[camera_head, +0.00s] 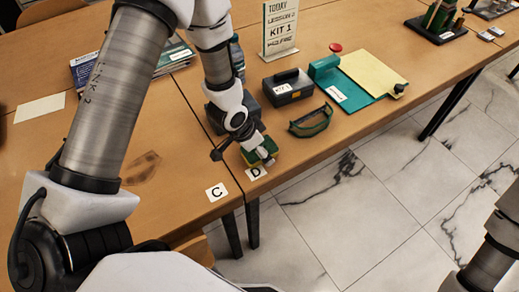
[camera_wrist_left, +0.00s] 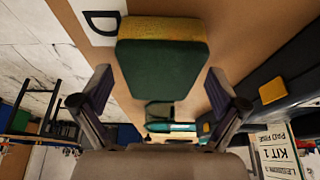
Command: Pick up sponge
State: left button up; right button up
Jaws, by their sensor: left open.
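The sponge (camera_head: 266,150) is a small block with a dark green face and a yellow layer. It lies at the table's front edge beside the card marked D. In the left wrist view the sponge (camera_wrist_left: 162,65) fills the upper middle, green face toward the camera, yellow along its top side. My left gripper (camera_head: 238,147) is at the sponge, fingers spread. In the wrist view its two fingertips (camera_wrist_left: 158,82) stand on either side of the sponge, with gaps visible. How far the sponge lies between them is hard to tell. My right gripper is out of view.
Cards C (camera_head: 216,192) and D (camera_head: 256,173) lie at the front edge. A green-framed handled object (camera_head: 311,122), a black box (camera_head: 288,87) and a teal board with a yellow pad (camera_head: 373,73) stand to the right.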

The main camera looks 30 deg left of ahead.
pick_arm(q)
jog(key=shift+a+f, duration=0.1)
jog(key=shift+f, duration=0.1)
jog(key=shift+c, duration=0.4)
jog(key=c, duration=0.7)
jog(key=shift+c, duration=0.4)
